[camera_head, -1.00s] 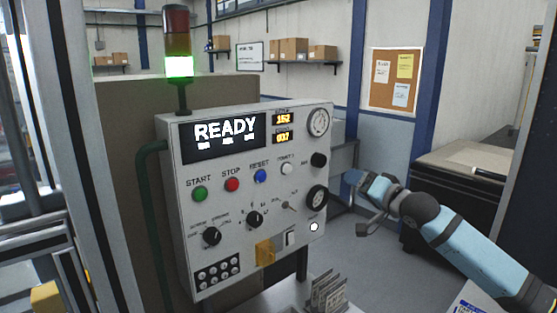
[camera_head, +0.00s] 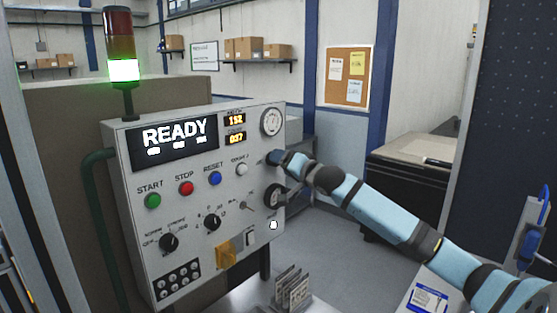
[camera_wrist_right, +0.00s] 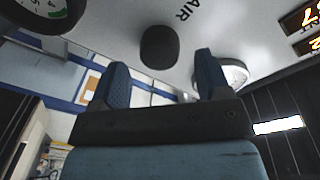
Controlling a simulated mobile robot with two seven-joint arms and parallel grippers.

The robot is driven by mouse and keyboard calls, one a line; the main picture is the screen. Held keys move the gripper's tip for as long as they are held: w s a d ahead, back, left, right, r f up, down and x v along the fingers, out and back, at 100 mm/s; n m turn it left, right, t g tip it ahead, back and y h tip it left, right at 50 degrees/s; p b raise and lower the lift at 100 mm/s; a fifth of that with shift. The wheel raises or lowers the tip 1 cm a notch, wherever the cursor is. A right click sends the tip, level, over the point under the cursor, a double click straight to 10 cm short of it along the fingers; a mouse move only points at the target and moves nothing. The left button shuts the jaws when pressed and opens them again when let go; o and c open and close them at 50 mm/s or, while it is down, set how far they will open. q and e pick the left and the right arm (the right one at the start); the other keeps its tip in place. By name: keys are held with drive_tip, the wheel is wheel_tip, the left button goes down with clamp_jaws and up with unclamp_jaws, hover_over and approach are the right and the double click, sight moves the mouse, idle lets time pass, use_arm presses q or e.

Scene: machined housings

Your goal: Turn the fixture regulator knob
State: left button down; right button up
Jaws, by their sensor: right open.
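A black round knob (camera_wrist_right: 159,46) under the printed word AIR stands out from the panel face in the right wrist view; the printing does not show me the word regulator. In the head view my right gripper covers it. My right gripper (camera_wrist_right: 163,78) is open, its two blue fingers pointing at the panel on either side of the knob's line, with a gap between knob and fingers. In the head view the right gripper (camera_head: 276,158) is at the right side of the control panel (camera_head: 135,215). My left gripper is not in view.
A white gauge (camera_head: 271,122) sits above the gripper and a black-rimmed gauge (camera_head: 273,197) below it. Buttons, a READY display (camera_head: 174,138) and two selector knobs fill the panel's left and middle. Metal plates (camera_head: 292,288) stand in a rack below.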

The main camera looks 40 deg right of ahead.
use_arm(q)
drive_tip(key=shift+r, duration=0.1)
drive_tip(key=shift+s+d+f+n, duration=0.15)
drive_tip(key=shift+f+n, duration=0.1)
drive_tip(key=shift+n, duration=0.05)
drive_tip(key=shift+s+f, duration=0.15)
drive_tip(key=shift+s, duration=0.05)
use_arm(e)
drive_tip(key=shift+w, duration=1.2)
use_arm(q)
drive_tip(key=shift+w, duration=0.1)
use_arm(e)
drive_tip(key=c, duration=0.9)
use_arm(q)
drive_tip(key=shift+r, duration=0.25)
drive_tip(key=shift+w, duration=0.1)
